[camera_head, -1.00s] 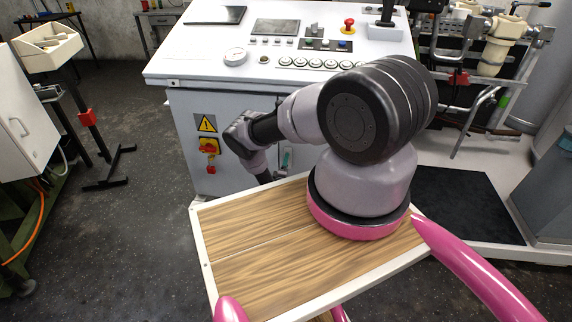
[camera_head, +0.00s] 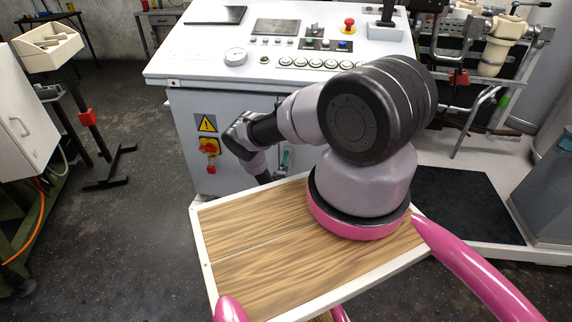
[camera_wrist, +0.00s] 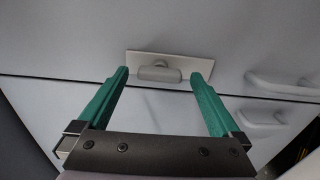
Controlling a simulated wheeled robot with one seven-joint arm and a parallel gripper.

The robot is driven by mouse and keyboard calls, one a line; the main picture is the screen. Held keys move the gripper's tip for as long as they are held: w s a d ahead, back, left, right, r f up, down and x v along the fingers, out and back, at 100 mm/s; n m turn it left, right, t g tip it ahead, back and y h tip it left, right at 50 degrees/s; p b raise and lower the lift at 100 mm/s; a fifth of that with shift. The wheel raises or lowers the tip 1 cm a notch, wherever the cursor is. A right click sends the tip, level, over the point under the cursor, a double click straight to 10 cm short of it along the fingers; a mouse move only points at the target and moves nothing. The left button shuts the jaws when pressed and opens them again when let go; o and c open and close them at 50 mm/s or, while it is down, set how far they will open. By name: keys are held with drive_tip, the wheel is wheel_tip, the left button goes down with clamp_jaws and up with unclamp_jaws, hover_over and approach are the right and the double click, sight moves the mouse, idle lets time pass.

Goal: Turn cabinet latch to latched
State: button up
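The cabinet latch (camera_wrist: 160,73) shows in the wrist view as a small grey knob on a light rectangular plate, near the seam between two grey panels. My gripper (camera_wrist: 158,80) has its two green fingers spread wide, one on each side of the latch in the picture. The fingers are open and hold nothing. I cannot tell how far the fingertips are from the plate. In the head view the cabinet (camera_head: 235,112) is the grey front under the control desk.
A red and yellow switch (camera_head: 209,146) sits on the cabinet front, left of my arm. The desk top (camera_head: 200,62) with its buttons overhangs the front. Grey handles (camera_wrist: 283,84) stick out at the right in the wrist view.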

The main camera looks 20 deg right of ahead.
drive_tip(key=v, duration=1)
drive_tip(key=shift+s+a, duration=0.25)
drive_tip(key=shift+s, duration=0.1)
